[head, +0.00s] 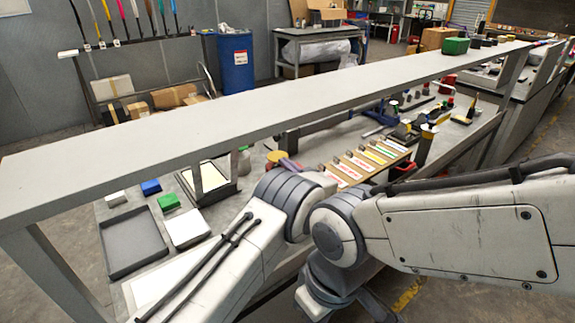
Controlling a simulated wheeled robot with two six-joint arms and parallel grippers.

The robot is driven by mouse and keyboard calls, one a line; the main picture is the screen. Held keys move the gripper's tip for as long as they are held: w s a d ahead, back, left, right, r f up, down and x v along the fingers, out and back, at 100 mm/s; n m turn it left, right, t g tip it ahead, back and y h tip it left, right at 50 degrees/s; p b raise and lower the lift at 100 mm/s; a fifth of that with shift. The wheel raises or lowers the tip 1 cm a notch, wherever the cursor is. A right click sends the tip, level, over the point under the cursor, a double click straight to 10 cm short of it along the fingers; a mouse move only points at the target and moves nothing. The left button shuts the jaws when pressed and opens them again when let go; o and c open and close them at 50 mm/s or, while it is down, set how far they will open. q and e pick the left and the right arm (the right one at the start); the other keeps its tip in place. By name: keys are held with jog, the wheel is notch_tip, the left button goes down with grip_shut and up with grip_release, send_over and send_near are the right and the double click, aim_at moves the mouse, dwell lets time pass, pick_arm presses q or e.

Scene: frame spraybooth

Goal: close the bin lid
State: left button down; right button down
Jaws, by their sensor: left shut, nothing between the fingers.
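I cannot pick out a bin with a lid for certain. A dark-framed box with a pale top (228,190) stands on the bench, partly behind a shelf post. My left gripper (345,300) seems to be the dark part at the bottom centre, shut and empty, partly cut off by the frame edge. My white arm links cover the bench's front middle and hide what lies behind them. My right gripper is not in view.
A long grey shelf (250,105) runs above the bench. On the bench are a grey tray (130,262), a white block (187,229), green (168,202) and blue (151,187) blocks, and a rack of labelled strips (360,163). A blue drum (236,65) stands behind.

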pick_arm(q)
jog(key=shift+w+a+f+b, duration=0.15)
jog(key=shift+w+f+b, duration=0.1)
jog(key=shift+f+b, duration=0.45)
jog(key=shift+r, duration=0.25)
